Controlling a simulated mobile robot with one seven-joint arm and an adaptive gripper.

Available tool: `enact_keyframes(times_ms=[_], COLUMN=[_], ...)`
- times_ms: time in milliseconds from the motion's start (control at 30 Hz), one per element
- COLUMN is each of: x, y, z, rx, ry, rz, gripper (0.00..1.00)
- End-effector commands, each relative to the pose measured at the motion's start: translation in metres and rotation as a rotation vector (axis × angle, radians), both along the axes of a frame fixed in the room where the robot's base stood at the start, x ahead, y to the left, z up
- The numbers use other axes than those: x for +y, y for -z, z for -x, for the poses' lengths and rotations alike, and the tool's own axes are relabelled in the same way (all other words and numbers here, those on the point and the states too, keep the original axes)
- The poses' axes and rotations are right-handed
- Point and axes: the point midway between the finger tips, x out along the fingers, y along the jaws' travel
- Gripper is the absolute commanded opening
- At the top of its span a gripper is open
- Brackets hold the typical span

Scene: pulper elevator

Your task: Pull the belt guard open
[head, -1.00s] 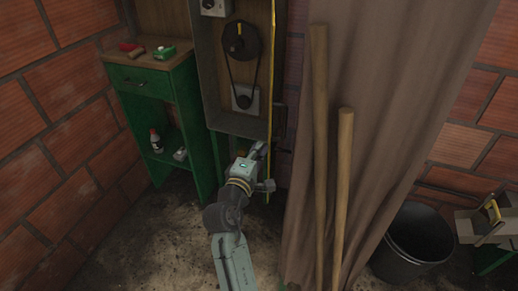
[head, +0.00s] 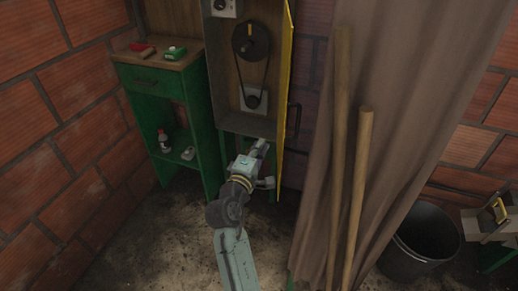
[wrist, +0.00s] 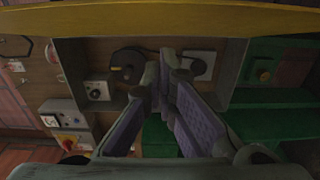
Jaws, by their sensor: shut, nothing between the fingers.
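The belt guard (head: 286,75) is a tall yellow panel at the right side of an open grey cabinet. It stands swung out, seen nearly edge-on with a narrow strip of yellow face showing. Its dark handle (head: 293,121) is on the panel's right side. In the wrist view the guard (wrist: 200,18) crosses the top as a yellow band. My gripper (head: 265,147) is shut and empty, to the left of the panel near its lower part and below the cabinet's bottom edge. Its closed fingers also show in the wrist view (wrist: 165,72). Contact with the panel cannot be told.
The cabinet (head: 232,122) holds a belt on two pulleys (head: 251,42). A green workbench (head: 160,83) stands to the left. Wooden poles (head: 358,190) and a brown curtain (head: 400,110) are close on the right. A black bucket (head: 425,230) stands farther right.

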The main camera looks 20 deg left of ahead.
Motion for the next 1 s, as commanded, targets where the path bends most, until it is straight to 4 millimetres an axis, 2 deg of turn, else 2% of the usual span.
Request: enact_keyframes(times_ms=[33, 67, 200, 400, 600, 767, 867, 967, 1000], x=[0.0, -0.007, -0.027, -0.048, -0.057, -0.058, -0.04, -0.004, 0.014], y=[-0.001, 0.004, 0.005, 0.003, 0.0, 0.0, -0.02, -0.06, -0.081], z=[-0.003, 0.007, 0.036, 0.066, 0.079, 0.08, 0.079, 0.083, 0.087], rx=[-0.001, 0.002, 0.002, 0.001, -0.001, -0.001, -0.047, -0.13, -0.17], ry=[0.001, 0.003, 0.002, 0.001, 0.001, 0.0, -0.056, -0.18, -0.248], rz=[0.0, -0.003, -0.003, -0.002, 0.0, 0.0, -0.063, -0.204, -0.279], gripper=[0.0, 0.0, 0.0, 0.0, 0.0, 0.0, 0.0, 0.0, 0.0])
